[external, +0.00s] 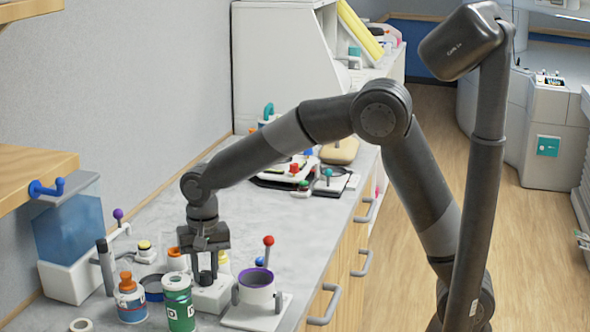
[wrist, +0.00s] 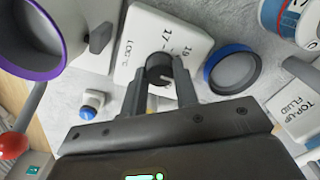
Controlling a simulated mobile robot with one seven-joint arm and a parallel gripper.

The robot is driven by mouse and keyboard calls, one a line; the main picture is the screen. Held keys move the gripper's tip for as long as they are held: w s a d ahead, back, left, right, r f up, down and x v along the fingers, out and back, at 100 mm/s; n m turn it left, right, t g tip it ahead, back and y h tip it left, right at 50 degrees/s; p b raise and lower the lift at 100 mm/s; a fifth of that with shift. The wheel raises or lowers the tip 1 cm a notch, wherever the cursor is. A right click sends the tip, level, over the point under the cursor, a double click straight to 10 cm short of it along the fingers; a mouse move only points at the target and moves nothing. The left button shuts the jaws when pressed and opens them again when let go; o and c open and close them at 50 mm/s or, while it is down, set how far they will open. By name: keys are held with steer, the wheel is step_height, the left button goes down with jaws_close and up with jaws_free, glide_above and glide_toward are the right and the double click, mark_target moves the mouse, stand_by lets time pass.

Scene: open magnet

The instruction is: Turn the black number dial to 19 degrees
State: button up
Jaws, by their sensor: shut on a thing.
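The black number dial (wrist: 159,66) sits on a white block (wrist: 142,37) with printed numbers, of which 17 and part of another beside it can be read. My gripper (wrist: 160,84) is shut on the dial, one finger on each side of it. In the external view my gripper (external: 206,275) points straight down over the white block (external: 213,298) on the counter. The dial is hidden there behind the fingers. The dial's exact setting cannot be read.
A purple-rimmed cup (external: 257,278) on a white base with a red-knobbed lever (external: 268,242) stands close on the right. A green-labelled jar (external: 180,310), an orange-capped bottle (external: 130,300) and a blue ring (wrist: 232,68) crowd the other side. Counter behind is partly clear.

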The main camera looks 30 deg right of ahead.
mark_target(206, 272)
steer(key=n, duration=0.5)
steer(key=shift+n, duration=2.4)
steer(key=shift+a, duration=0.1)
steer(key=o, duration=1)
step_height(206, 272, up, 11)
steer(key=shift+w+d, duration=0.2)
